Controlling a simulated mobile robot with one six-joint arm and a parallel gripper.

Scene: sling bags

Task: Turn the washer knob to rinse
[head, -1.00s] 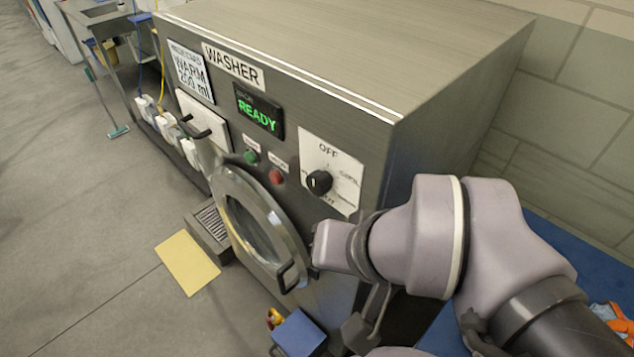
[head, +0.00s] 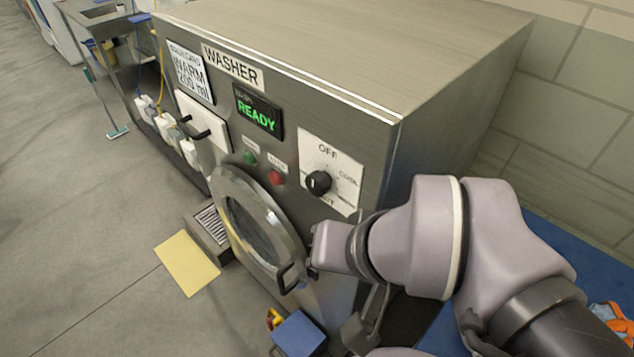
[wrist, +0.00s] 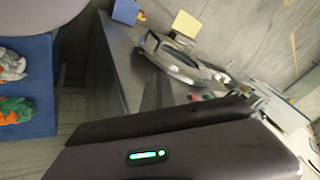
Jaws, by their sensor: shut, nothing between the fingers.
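The washer knob (head: 318,182) is a round black dial on a white panel (head: 345,163) at the right of the washer front. OFF is readable above it; the smaller labels are blurred, and I cannot read rinse or tell the knob's setting for certain. My gripper (wrist: 158,92) shows its dark fingers close together in the wrist view, shut and empty, with the washer front beyond. In the head view my arm's end is below and right of the knob, apart from it, and the fingers cannot be made out clearly.
The washer (head: 360,60) has a READY display (head: 258,108), a green button (head: 250,158), a red button (head: 274,178) and a round door (head: 250,218) with a protruding handle (head: 288,277). A blue box (head: 298,333) stands below. A yellow mat (head: 187,264) lies on the floor.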

